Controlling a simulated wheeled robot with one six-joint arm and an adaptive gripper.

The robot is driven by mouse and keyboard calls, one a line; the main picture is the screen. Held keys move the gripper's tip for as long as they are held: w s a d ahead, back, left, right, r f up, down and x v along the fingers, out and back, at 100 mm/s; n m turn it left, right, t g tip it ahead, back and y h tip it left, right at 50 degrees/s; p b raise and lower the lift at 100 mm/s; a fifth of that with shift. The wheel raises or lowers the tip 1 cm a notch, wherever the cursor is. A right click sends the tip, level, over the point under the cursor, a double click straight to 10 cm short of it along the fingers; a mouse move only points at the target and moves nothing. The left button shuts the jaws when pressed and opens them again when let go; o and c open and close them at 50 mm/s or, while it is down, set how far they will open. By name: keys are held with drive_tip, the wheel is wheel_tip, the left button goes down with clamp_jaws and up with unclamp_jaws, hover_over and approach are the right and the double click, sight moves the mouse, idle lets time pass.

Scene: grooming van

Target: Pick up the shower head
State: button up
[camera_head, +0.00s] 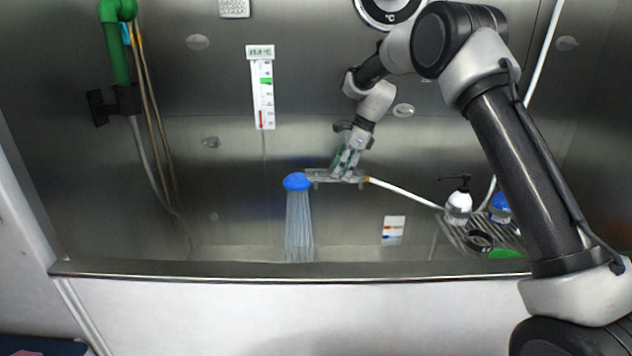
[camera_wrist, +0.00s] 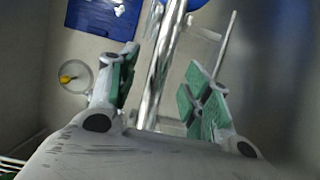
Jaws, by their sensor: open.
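The shower head (camera_head: 297,182) has a blue round head with water streaming down from it, above the tub. Its metallic handle runs to the right and joins a white hose (camera_head: 405,193). In the wrist view the chrome handle (camera_wrist: 163,62) passes between the two green-padded fingers, and a bit of the blue head shows at the top edge. My gripper (camera_head: 346,165) is at the handle from above, right of the blue head. In the wrist view my gripper (camera_wrist: 160,88) is open, with a finger on either side of the handle and visible gaps.
A rack (camera_head: 455,235) at the right of the tub holds a white pump bottle (camera_head: 459,205), a blue-topped item (camera_head: 500,208) and a green item (camera_head: 507,254). A thermometer (camera_head: 262,90) hangs on the back wall. The tub's front rim (camera_head: 250,269) crosses the view.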

drive_tip(key=shift+a+f, duration=1.1)
drive_tip(key=shift+f, duration=0.3)
clamp_jaws()
drive_tip(key=shift+r, duration=0.15)
drive_tip(key=shift+r, duration=0.25)
drive_tip(key=r, duration=0.3)
drive_tip(key=shift+s, duration=0.2)
drive_tip(key=s, duration=1.7)
drive_tip(key=shift+s+r, duration=0.15)
drive_tip(key=shift+r, duration=1.05)
drive_tip(key=shift+s+r, duration=0.15)
drive_tip(key=shift+r, duration=1.05)
